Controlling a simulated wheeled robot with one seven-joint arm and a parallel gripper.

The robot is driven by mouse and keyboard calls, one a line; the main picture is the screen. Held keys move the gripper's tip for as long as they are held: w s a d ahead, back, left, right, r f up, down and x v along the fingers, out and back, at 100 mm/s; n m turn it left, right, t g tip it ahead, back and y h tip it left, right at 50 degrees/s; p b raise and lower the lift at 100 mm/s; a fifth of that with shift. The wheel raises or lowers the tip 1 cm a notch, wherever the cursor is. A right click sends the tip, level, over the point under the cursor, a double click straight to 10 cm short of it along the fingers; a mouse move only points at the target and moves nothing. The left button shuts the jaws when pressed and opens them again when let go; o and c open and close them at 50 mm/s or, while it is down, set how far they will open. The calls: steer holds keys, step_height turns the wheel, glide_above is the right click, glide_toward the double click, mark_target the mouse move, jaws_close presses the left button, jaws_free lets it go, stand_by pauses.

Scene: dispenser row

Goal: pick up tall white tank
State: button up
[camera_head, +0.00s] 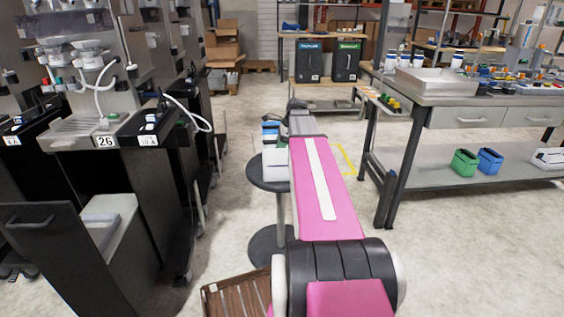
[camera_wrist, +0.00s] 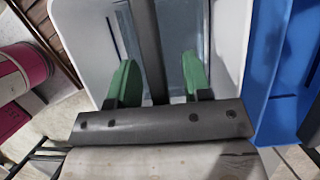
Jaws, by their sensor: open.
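A white tank (camera_wrist: 232,40) with a grey inside fills the middle of the wrist view. My gripper (camera_wrist: 158,66) is open over it, with its two green fingers apart and nothing clearly held between them. A dark bar runs between the fingers; I cannot tell whether it is part of the tank. In the head view a white container (camera_head: 273,168) stands on a round dark stool (camera_head: 267,184), beside my pink arm. My arm partly hides it, and my fingers cannot be made out there.
A blue container (camera_wrist: 290,75) stands close to the white tank's right side in the wrist view. A black dispenser cabinet (camera_head: 80,200) is at left, holding a pale bin (camera_head: 104,217). A slatted brown crate (camera_head: 236,297) lies low in front. A workbench (camera_head: 455,100) stands at right.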

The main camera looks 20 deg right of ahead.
steer(key=shift+f, duration=0.15)
steer(key=shift+c, duration=0.6)
jaws_close()
stand_by(0.9)
